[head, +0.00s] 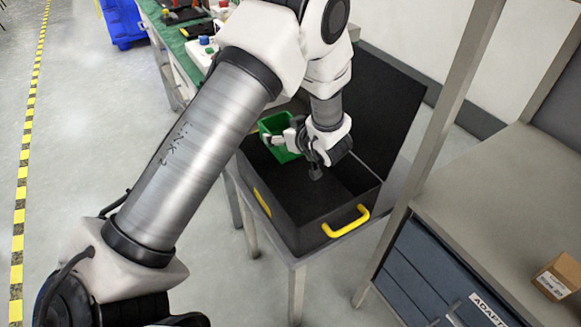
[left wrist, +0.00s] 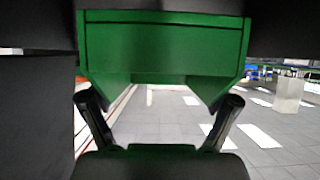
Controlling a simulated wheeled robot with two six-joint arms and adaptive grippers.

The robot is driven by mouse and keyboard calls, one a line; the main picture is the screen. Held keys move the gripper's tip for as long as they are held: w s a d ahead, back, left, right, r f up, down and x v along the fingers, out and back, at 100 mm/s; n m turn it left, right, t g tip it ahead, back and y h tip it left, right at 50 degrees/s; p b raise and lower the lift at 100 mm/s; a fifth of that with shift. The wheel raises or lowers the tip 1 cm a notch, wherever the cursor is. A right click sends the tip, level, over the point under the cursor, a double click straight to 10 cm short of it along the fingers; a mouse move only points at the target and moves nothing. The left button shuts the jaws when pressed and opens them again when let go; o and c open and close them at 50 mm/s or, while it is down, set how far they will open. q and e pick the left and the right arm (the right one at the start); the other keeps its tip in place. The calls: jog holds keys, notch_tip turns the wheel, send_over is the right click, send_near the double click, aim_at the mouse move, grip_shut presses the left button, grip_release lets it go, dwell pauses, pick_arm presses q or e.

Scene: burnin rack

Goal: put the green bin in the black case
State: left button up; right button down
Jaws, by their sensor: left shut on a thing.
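The green bin (head: 270,124) is at the back left part of the open black case (head: 303,232) in the head view. My left gripper (head: 298,153) is shut on the bin, with its wrist over the case. In the left wrist view the green bin (left wrist: 165,45) fills the upper middle, with the fingers on either side below it. The case has yellow handles, and its dark lid (head: 385,100) stands open behind. The arm hides part of the bin and the case's back edge. I cannot tell whether the bin touches the case floor. My right gripper is not in view.
The case stands on a small table (head: 345,230). A green-topped bench (head: 165,32) with small items is behind left. A grey metal post (head: 440,110) and a counter (head: 480,180) with a small cardboard box (head: 558,275) are at right. The floor at left is clear.

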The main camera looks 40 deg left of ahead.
pick_arm(q)
notch_tip(320, 180, down, 10)
jog(key=shift+w+f+b, duration=0.1)
jog(key=shift+f+b, duration=0.1)
jog(key=shift+b, duration=0.6)
jog(key=shift+w+f, duration=0.1)
jog(key=shift+f, duration=0.05)
jog(key=o, duration=0.9)
jog(key=shift+f, duration=0.1)
jog(key=shift+o, duration=0.2)
